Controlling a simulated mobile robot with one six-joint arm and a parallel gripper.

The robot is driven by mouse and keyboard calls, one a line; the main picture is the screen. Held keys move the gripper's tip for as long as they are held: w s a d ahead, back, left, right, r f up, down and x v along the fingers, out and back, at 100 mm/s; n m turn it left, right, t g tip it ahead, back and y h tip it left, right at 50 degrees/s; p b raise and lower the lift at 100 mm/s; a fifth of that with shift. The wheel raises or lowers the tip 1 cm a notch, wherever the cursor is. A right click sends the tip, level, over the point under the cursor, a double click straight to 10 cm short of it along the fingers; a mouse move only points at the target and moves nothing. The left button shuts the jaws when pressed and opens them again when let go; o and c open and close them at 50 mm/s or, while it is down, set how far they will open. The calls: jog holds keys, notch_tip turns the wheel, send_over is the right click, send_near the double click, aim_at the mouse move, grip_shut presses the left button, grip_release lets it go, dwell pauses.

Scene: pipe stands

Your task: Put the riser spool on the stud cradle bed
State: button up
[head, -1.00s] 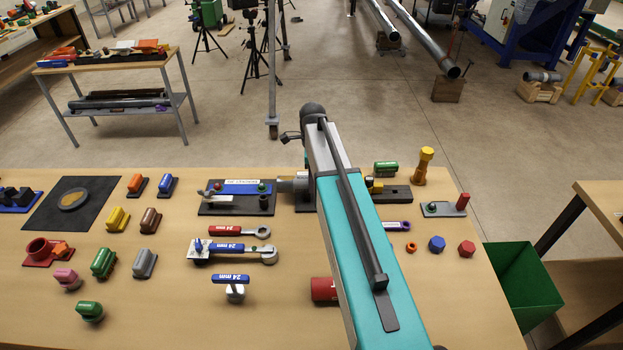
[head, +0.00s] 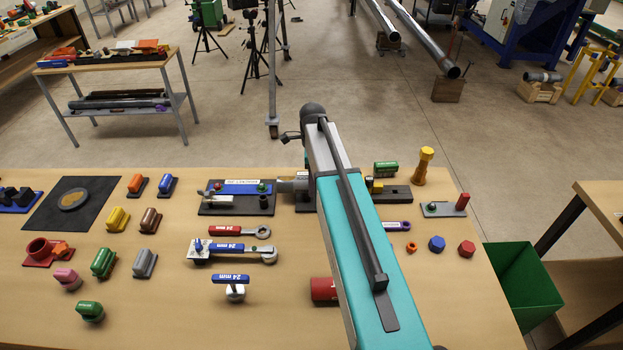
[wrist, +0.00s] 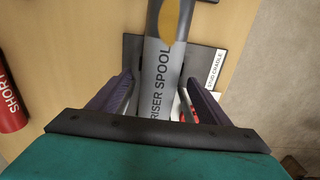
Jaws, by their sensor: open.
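The grey riser spool (wrist: 160,72), its name printed along it, lies lengthwise between my gripper's jaws in the wrist view, with an orange oval patch near its far end. My gripper (wrist: 160,88) is open, one finger on each side of the spool, with gaps visible. The spool lies over a dark plate (wrist: 205,60) carrying a white "STUD CRADLE" label. Whether the spool rests fully on the bed cannot be told. In the head view, my arm hides the gripper and most of the spool; a grey cylindrical end (head: 293,184) shows left of it.
A red cylinder marked "SHORT" (wrist: 10,98) lies at the wrist view's left. On the table are a plate with a blue-handled tool (head: 237,207), wrenches (head: 240,231), a yellow bolt-like piece (head: 422,165) and several coloured blocks. A green bin (head: 522,285) stands beyond the table's right edge.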

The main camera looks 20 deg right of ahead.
jog(key=shift+r, duration=0.1)
jog(key=shift+r+p, duration=0.7)
jog(key=shift+r, duration=2.7)
